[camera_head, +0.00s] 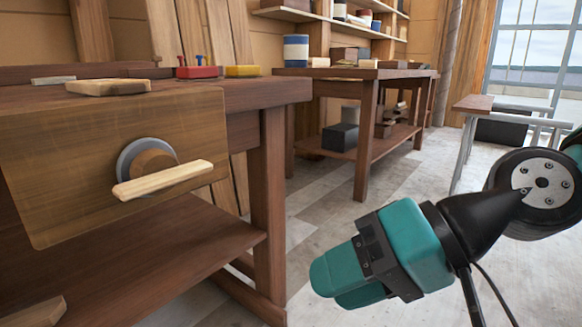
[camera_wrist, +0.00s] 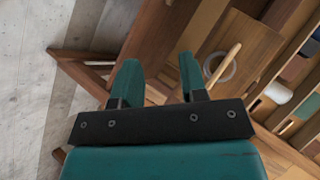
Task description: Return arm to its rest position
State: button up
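My gripper (camera_head: 340,285) is teal and black, held out in free air over the grey floor, to the right of the near workbench (camera_head: 215,95). In the wrist view, its two teal fingers (camera_wrist: 158,66) stand apart with nothing between them, so it is open and empty. My arm comes in from the right edge of the head view. The gripper touches nothing that I can see.
The workbench has a front vise (camera_head: 160,120) with a pale wooden handle (camera_head: 163,179). A wooden block (camera_head: 108,87), a red tray (camera_head: 197,72) and a yellow box (camera_head: 243,71) lie on top. A second bench (camera_head: 350,72) stands behind. The floor (camera_head: 325,225) between is clear.

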jog(key=s+d+f+n+g+h+p, duration=0.1)
jog(key=s+d+n+g+h+p, duration=0.2)
jog(key=d+h, duration=0.5)
notch_tip(320, 180, up, 37)
jog(key=s+d+t+y+p, duration=0.1)
jog(key=p, duration=3.6)
jog(key=shift+n, duration=0.3)
jog(key=shift+r, duration=0.1)
